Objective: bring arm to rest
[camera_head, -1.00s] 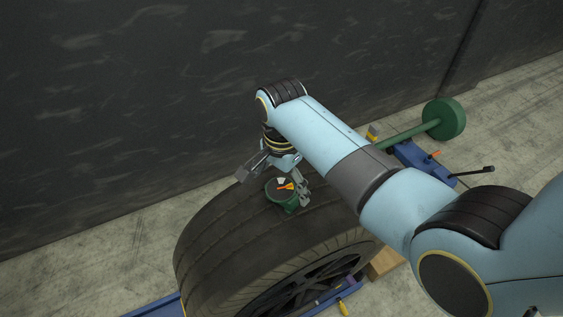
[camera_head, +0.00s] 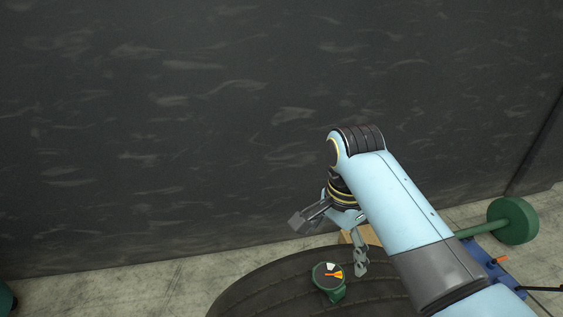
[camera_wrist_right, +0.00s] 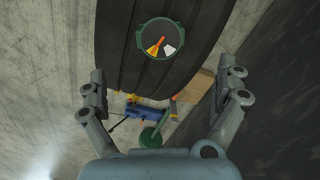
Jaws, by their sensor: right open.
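My right gripper (camera_head: 332,238) is open and empty, above and behind the top of a large black tyre (camera_head: 265,291). Its two fingers also show spread apart in the right wrist view (camera_wrist_right: 166,92). A small green round gauge (camera_head: 328,276) with an orange pointer and a white mark sits on the tyre's tread, just in front of the fingers and apart from them. The gauge also shows between and beyond the fingertips in the wrist view (camera_wrist_right: 159,39). My left gripper is not in view.
A dark wall (camera_head: 180,130) stands close behind the gripper. At the right are a green round-ended bar (camera_head: 512,221) and a blue jack-like tool (camera_head: 492,262) on the concrete floor. A wooden block (camera_wrist_right: 199,86) is near the tyre. Floor at the left is mostly clear.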

